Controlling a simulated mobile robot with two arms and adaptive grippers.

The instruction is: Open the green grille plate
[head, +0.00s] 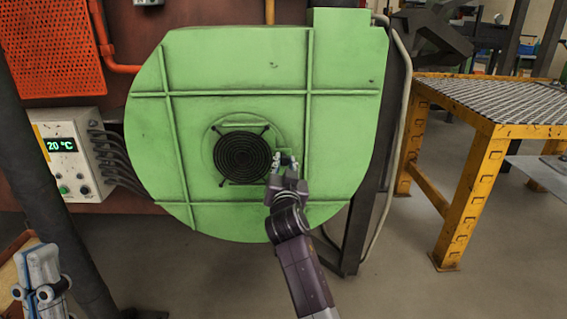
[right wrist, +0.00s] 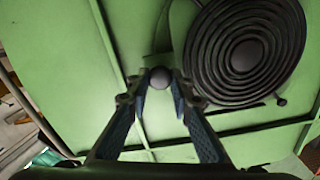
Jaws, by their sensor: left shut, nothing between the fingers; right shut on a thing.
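The green grille plate (head: 240,60) is a large round-edged panel with raised ribs, facing me in the middle of the head view. A black round grille (head: 242,157) sits near its centre; it also shows in the right wrist view (right wrist: 245,55). My right gripper (head: 285,163) is at the plate, just right of the grille. In the right wrist view its fingers (right wrist: 160,92) are shut on a dark round knob (right wrist: 160,77) in front of the plate. My left gripper (head: 42,256) is shut and empty at the lower left, away from the plate.
A control box (head: 75,155) reading 20 °C stands left of the plate, with dark cables. A yellow table (head: 485,165) with a mesh top stands at the right. A dark post (head: 370,190) runs along the plate's right edge. Floor below is clear.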

